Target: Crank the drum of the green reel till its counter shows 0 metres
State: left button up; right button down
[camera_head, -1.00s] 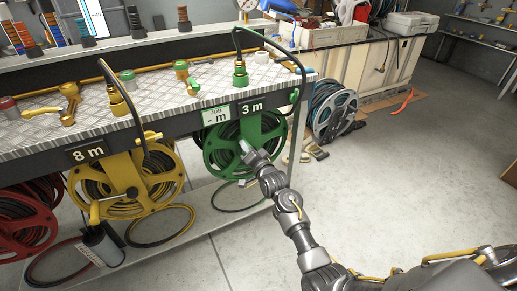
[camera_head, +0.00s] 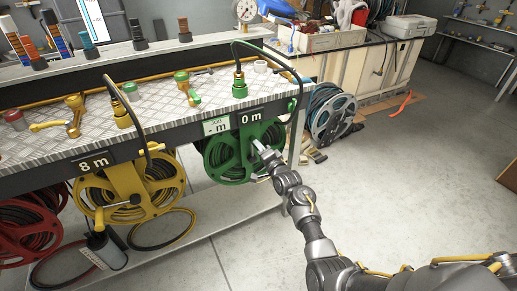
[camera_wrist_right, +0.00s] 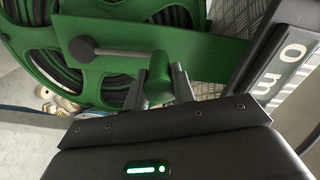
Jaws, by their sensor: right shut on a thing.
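The green reel (camera_head: 226,168) hangs below the bench, with dark hose wound on its drum. Its counter (camera_head: 251,117) reads 0 m; the zero and m also show sideways on the counter in the right wrist view (camera_wrist_right: 293,52). A plate to its left reads JOB - m. My right gripper (camera_head: 260,146) is at the front right of the green drum. In the right wrist view its two fingers stand either side of the green crank knob (camera_wrist_right: 160,76), shut on it. My left gripper is not in view.
The yellow reel (camera_head: 130,192), with an 8 m counter (camera_head: 95,162), and a red reel (camera_head: 28,232) hang to the left. Brass fittings stand on the bench top (camera_head: 160,103). Another hose reel (camera_head: 332,114) stands at right. The floor in front is clear.

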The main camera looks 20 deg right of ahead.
jog(key=shift+d, duration=0.1)
jog(key=c, duration=1.2)
grip_release()
jog(key=shift+o, duration=0.2)
jog(key=shift+s, duration=0.1)
jog(key=shift+s, duration=0.25)
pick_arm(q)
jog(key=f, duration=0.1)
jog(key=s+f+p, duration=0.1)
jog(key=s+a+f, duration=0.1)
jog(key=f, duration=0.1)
pick_arm(e)
jog(key=s+d, duration=0.1)
jog(key=s, duration=0.9)
jog(key=shift+d, duration=0.25)
